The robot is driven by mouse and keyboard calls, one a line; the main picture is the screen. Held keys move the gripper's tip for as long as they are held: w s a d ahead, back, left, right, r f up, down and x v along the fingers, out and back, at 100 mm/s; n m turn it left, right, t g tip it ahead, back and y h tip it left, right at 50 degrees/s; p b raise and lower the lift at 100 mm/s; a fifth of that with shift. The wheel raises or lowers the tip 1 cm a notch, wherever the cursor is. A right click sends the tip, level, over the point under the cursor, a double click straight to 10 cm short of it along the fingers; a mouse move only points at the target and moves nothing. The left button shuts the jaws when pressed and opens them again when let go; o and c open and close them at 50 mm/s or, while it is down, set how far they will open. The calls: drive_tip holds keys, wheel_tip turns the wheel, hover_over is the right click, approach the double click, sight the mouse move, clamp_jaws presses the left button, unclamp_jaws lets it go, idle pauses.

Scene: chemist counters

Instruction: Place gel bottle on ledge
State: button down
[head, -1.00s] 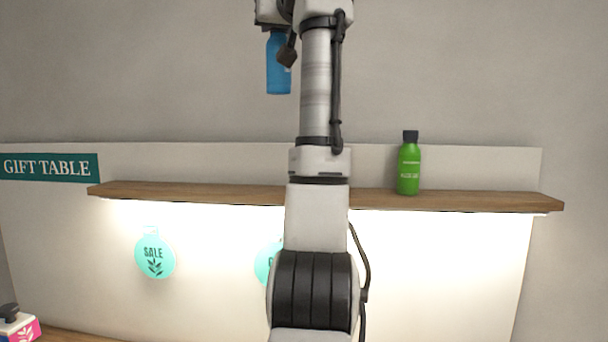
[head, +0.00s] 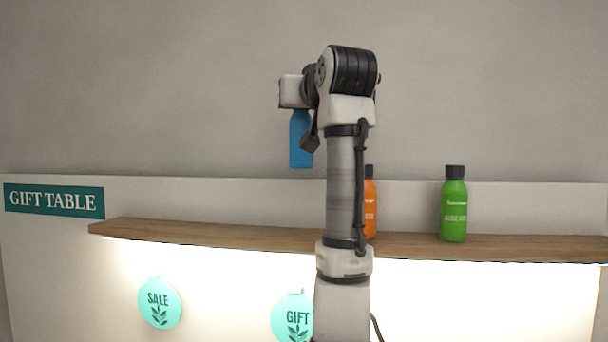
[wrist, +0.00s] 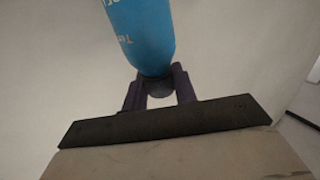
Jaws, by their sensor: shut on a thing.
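My gripper (wrist: 160,90) is shut on a blue bottle (head: 300,140). In the wrist view the blue bottle (wrist: 142,35) shows white lettering, and the dark fingers close around its dark cap end. In the head view the bottle hangs upright below my wrist, above the height of the wooden ledge (head: 200,235) and apart from it. The fingers are mostly hidden in the head view. I cannot read enough of the label to tell whether this is the gel bottle.
On the ledge stand a green bottle (head: 454,205) with a black cap and an orange bottle (head: 370,208), partly hidden by my arm. The ledge left of my arm is clear. A GIFT TABLE sign (head: 54,201) and round SALE tag (head: 159,303) are at left.

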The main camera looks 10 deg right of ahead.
sight(304, 166)
wheel_tip(304, 166, down, 12)
drive_tip(key=shift+f+p, duration=0.15)
drive_tip(key=shift+p, duration=0.45)
drive_tip(key=shift+f, duration=0.15)
drive_tip(key=c, duration=1.1)
unclamp_jaws()
drive_tip(key=shift+r, duration=0.25)
drive_tip(key=s+b, duration=0.1)
drive_tip(key=s, duration=0.3)
drive_tip(key=s+b, duration=0.2)
drive_tip(key=s, duration=0.2)
drive_tip(key=s+d+b, duration=0.1)
drive_tip(key=s, duration=0.3)
drive_tip(key=shift+f+b, duration=0.1)
drive_tip(key=shift+b, duration=0.25)
